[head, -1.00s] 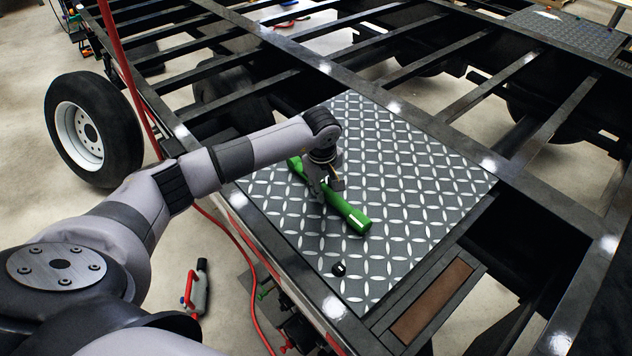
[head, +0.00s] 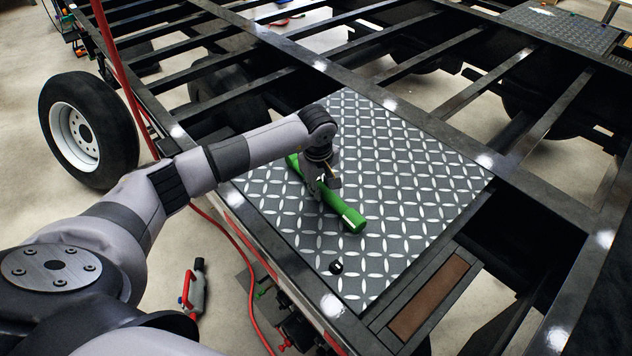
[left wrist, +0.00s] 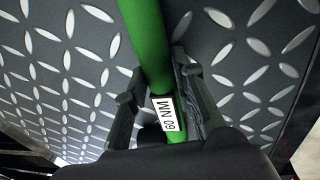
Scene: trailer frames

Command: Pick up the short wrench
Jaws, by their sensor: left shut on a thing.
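A green wrench (head: 343,209) lies diagonally across the diamond-patterned metal plate (head: 410,180) in the head view. My left gripper (head: 323,188) reaches down from above and is shut on it near its middle. In the left wrist view the green wrench (left wrist: 146,45) runs between the two dark fingers, with a white label (left wrist: 167,113) reading "60 NM" between them. The wrench appears to rest on the plate; I cannot tell if it is lifted. Part of it is hidden behind the gripper. My right gripper is not in view.
A small black piece (head: 336,267) sits on the plate near its front edge. The plate lies on a dark trailer frame (head: 470,92) with open gaps between bars. A wheel (head: 82,133) stands at left. A red-and-grey tool (head: 195,288) is on the floor. The plate's right side is clear.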

